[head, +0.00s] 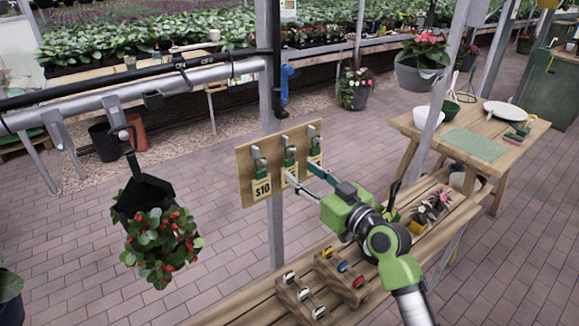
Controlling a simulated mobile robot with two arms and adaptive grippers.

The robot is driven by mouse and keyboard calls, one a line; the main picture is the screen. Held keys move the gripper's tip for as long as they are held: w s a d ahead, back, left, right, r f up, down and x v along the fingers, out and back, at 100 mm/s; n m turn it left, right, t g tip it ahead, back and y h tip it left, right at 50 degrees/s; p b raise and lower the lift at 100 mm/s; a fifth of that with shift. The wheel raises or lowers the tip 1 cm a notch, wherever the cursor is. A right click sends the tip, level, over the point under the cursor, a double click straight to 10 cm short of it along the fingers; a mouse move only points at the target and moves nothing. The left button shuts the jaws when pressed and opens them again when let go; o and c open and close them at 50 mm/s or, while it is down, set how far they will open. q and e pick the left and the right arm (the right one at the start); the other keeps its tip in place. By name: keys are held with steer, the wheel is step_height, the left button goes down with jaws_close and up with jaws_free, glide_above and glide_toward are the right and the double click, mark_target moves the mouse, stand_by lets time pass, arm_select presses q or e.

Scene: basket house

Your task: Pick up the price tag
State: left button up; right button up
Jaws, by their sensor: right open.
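A wooden board (247,164) on a metal post holds three price tags on hooks. The left price tag (262,187) reads "$10" and hangs below a green clip. The middle price tag (290,168) is partly hidden by my gripper's fingers. The right price tag (315,150) hangs near the board's right edge. My right gripper (298,171) is open, with its fingertips in front of the middle tag; I cannot tell if they touch it. My left gripper is not in view.
A wooden bench (240,308) below carries racks with coloured pieces (350,277) and small flowers (431,207). A hanging plant (160,244) is at left, under a metal rail (90,108). A wooden table (524,146) stands right. Brick floor is open behind the board.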

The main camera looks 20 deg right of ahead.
mark_target(291, 162)
steer(key=x, duration=0.1)
steer(key=p+x, duration=0.1)
steer(key=x, duration=0.1)
steer(key=p+x, duration=0.1)
steer(key=shift+w+d+r, duration=0.1)
steer(key=shift+w+r, duration=0.15)
steer(key=shift+r, duration=0.05)
steer(key=shift+w+f, duration=0.15)
steer(key=shift+w, duration=0.2)
steer(key=shift+s, duration=0.1)
steer(key=c, duration=0.9)
